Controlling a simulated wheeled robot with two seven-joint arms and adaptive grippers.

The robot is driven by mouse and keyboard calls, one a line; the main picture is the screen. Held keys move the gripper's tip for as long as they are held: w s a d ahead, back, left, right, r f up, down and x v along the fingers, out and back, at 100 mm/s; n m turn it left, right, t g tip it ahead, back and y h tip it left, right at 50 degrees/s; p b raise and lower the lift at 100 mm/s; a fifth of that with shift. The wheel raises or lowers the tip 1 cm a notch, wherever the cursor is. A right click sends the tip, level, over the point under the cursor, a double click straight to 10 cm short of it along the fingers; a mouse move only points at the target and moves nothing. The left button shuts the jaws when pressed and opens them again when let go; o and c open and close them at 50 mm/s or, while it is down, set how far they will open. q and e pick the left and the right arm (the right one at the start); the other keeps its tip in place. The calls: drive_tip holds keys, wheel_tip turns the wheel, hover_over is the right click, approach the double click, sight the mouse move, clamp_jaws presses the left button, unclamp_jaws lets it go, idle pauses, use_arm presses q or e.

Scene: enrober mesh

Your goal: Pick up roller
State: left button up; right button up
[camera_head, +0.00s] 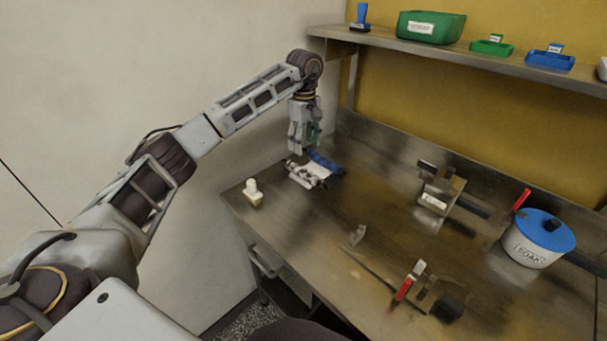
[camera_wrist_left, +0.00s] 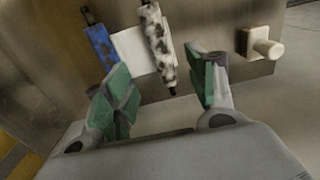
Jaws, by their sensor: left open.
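Two rollers lie side by side on the left part of the metal bench. One is a blue roller (camera_head: 324,160), and the other is a white roller with dark blotches (camera_head: 303,176). In the left wrist view the blue roller (camera_wrist_left: 99,45) and the blotched roller (camera_wrist_left: 158,42) lie on either side of a white sheet or pad (camera_wrist_left: 133,49). My left gripper (camera_head: 304,150) is open and empty, pointing down just above the rollers. Its green-padded fingers (camera_wrist_left: 163,90) show in the left wrist view, the blotched roller's lower end between them. My right gripper is not in view.
A cream knobbed piece (camera_head: 253,193) stands near the bench's left edge. A clamp fixture (camera_head: 438,192), a red-handled clamp (camera_head: 410,283) and a blue-lidded SOAK pot (camera_head: 538,238) stand to the right. A shelf (camera_head: 450,60) with bins runs above the back.

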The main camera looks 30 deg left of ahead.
use_arm(q)
hover_over(304, 169)
drive_tip(key=shift+s+d+f, duration=0.1)
drive_tip(key=shift+f, duration=3)
drive_tip(key=shift+f, duration=0.1)
drive_tip(key=shift+f, duration=2.5)
clamp_jaws()
drive_tip(key=shift+r, duration=0.1)
drive_tip(key=shift+r, duration=4.95)
